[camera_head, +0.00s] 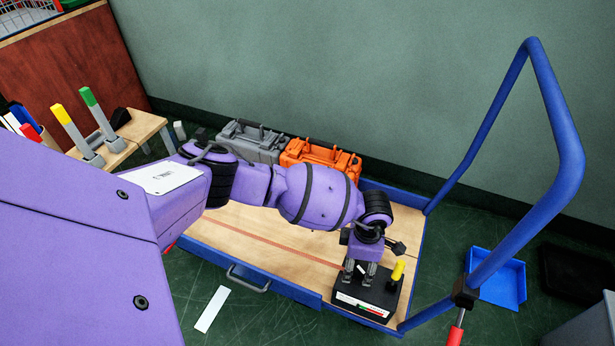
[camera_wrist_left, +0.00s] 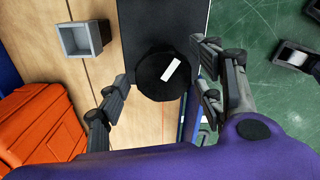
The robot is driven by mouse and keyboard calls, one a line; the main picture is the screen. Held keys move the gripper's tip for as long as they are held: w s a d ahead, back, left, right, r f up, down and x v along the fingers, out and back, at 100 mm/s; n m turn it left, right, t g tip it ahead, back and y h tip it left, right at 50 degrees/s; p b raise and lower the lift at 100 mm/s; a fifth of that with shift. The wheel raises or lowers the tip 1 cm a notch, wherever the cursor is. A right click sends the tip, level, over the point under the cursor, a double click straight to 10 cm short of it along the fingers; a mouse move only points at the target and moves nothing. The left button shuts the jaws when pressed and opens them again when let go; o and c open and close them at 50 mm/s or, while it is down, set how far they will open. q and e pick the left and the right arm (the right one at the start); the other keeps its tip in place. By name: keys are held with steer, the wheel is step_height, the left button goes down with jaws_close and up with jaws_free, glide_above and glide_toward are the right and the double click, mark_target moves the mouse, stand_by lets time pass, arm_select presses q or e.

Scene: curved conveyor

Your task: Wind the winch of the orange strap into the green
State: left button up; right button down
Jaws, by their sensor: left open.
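The winch is a black box (camera_head: 365,299) at the near right corner of the blue cart's wooden deck. Its front strip (camera_head: 360,305) shows white, red and green; I cannot read a pointer on it. A yellow knob (camera_head: 398,271) stands up at its right. A thin orange-red strap (camera_head: 272,241) runs along the deck to the box. My left gripper (camera_head: 360,272) is over the box, pointing down. In the left wrist view its open fingers (camera_wrist_left: 160,92) stand either side of a round black knob (camera_wrist_left: 158,84) with a white mark. My right gripper is out of view.
Grey (camera_head: 250,141) and orange (camera_head: 318,157) cases stand at the deck's far edge. The cart's blue handle (camera_head: 545,95) rises at the right, with a red-gripped tool (camera_head: 455,336) on it. A blue tray (camera_head: 497,281) lies on the floor. A wooden bench (camera_head: 142,128) is left.

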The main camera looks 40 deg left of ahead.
mark_target(359, 265)
arm_select(q)
step_height(359, 265, up, 12)
steer(key=shift+w, duration=0.15)
stand_by(0.7)
